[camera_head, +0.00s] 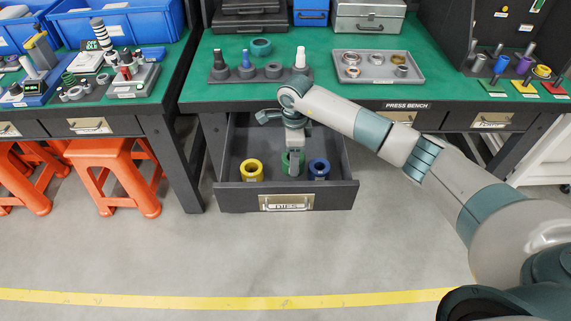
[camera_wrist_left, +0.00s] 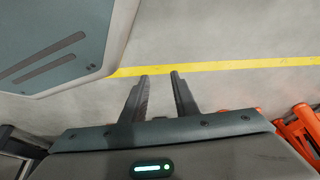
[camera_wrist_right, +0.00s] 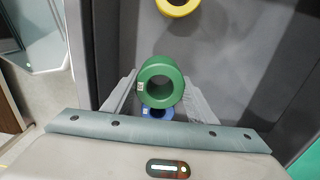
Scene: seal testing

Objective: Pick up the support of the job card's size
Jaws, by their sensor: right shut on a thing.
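Three ring-shaped supports show in the open drawer (camera_head: 228,196): a yellow support (camera_head: 252,164) at the left, a green support (camera_head: 286,157) in the middle and a blue support (camera_head: 319,164) at the right. My right gripper (camera_head: 293,163) reaches down into the drawer and is shut on the green support. In the right wrist view the green support (camera_wrist_right: 160,66) sits between the fingers, partly covering the blue support (camera_wrist_right: 157,114); the yellow support (camera_wrist_right: 178,8) is at the top edge. I cannot tell whether the green one touches the drawer floor. My left gripper (camera_wrist_left: 160,75) is open and empty above bare floor.
The green-topped press bench (camera_head: 240,93) stands above the drawer, carrying a dark rack of plugs (camera_head: 260,75) and a grey tray of rings (camera_head: 378,68). Orange stools (camera_head: 113,165) stand at the left. The floor before the drawer is clear, with a yellow line (camera_head: 220,303).

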